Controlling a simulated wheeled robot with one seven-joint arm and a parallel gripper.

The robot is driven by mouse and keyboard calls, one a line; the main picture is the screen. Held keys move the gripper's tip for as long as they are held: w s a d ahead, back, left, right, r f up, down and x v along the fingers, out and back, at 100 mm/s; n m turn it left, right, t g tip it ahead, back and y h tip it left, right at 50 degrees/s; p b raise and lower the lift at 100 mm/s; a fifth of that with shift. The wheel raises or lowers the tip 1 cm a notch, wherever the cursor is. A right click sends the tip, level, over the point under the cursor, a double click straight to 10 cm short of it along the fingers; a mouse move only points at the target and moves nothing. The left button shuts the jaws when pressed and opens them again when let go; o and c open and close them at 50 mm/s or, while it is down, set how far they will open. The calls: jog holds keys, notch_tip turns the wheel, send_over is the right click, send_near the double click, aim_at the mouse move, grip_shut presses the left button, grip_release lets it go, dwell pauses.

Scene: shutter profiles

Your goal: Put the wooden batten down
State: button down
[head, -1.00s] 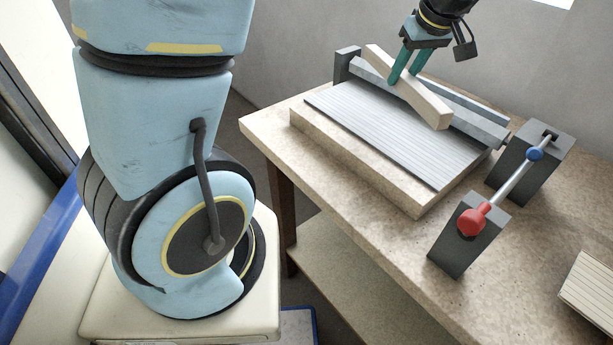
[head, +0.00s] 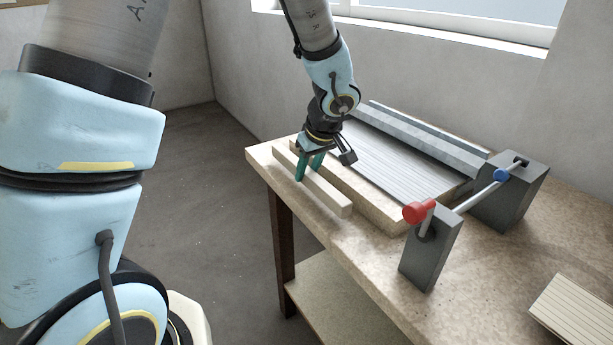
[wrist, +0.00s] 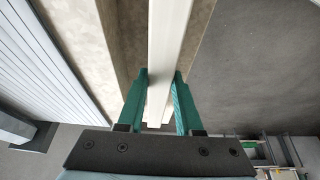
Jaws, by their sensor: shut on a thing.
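The pale wooden batten (head: 328,194) lies along the front left edge of the table (head: 375,257) in the head view, at or just above the tabletop; I cannot tell whether it touches. My gripper (head: 309,174) has its green fingers on either side of the batten, near its middle. In the wrist view the batten (wrist: 168,45) runs between the fingertips of my gripper (wrist: 161,80), with tabletop on its left and the table edge and floor on its right.
A wooden board with a ribbed grey shutter panel (head: 385,168) lies beside the batten. A grey rail (head: 425,142) runs behind it. A slatted piece (head: 575,312) lies front right.

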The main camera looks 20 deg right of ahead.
jog(key=shift+f, duration=0.9)
jog(key=shift+f, duration=0.2)
jog(key=c, duration=0.6)
grip_release()
jog(key=shift+r, duration=0.15)
